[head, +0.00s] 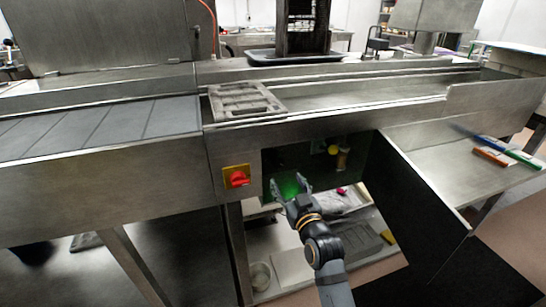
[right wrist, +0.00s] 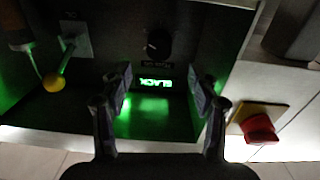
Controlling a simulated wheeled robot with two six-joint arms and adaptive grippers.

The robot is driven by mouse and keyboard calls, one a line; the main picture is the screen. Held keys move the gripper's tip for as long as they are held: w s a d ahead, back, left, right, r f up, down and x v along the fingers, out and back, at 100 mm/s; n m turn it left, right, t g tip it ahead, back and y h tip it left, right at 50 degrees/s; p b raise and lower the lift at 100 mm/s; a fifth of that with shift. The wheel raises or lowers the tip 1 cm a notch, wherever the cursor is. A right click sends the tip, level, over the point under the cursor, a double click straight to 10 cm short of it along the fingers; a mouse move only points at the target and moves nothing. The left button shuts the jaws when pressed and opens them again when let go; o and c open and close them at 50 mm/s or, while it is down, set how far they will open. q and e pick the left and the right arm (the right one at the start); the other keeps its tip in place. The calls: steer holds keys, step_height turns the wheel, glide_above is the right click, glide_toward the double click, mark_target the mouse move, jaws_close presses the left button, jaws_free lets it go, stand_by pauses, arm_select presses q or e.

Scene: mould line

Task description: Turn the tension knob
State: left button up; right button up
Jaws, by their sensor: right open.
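The black round tension knob (right wrist: 158,43) is on the dark panel inside the open bay, with a small label under it in the right wrist view. A lit green display (right wrist: 154,83) beside it seems to read SLACK, upside down. My right gripper (head: 289,186) reaches into the bay in the head view. In the right wrist view the right gripper (right wrist: 163,84) is open and empty, its fingers either side of the display. The knob lies beyond the fingertips in that picture, apart from them. In the head view the knob is not clearly visible. My left gripper is not in view.
A red rotary switch on a yellow plate (head: 237,178) is left of the bay; it also shows in the right wrist view (right wrist: 260,128). A yellow ball-ended lever (head: 333,150) is inside the bay. An open door (head: 415,190) stands at the bay's right. A grey mould (head: 243,100) lies above.

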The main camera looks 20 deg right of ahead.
mark_target(278, 164)
steer(key=w, duration=1)
steer(key=shift+b, duration=0.4)
steer(key=c, duration=1.2)
